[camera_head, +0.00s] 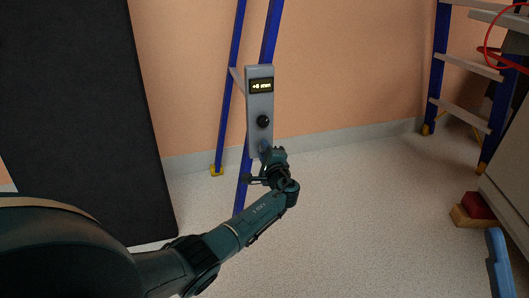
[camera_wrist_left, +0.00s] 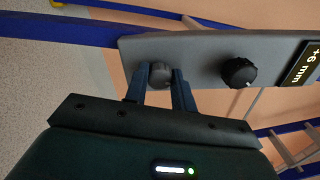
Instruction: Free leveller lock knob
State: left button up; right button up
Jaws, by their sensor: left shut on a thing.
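The leveller is a grey upright panel (camera_head: 259,104) on the blue ladder frame. Its lit display (camera_head: 261,86) reads +6 mm; the display also shows in the left wrist view (camera_wrist_left: 305,64). A black ribbed knob (camera_head: 263,121) sits below the display and shows in the left wrist view (camera_wrist_left: 239,72). A second, dark grey round knob (camera_wrist_left: 159,74) sits near the panel's lower end. My left gripper (camera_head: 273,156) is shut on this lower knob, with one finger on each side. The gripper largely hides that knob in the head view. My right gripper is not in view.
A large dark panel (camera_head: 80,110) stands at the left. A second blue ladder (camera_head: 440,65) stands at the right. Red and wooden blocks (camera_head: 472,211) and a blue object (camera_head: 498,262) lie at the lower right. The floor (camera_head: 360,190) between is clear.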

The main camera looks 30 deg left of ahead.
pick_arm(q)
jog(key=shift+d+n, duration=0.1)
jog(key=shift+n, duration=1.4)
jog(key=o, duration=1)
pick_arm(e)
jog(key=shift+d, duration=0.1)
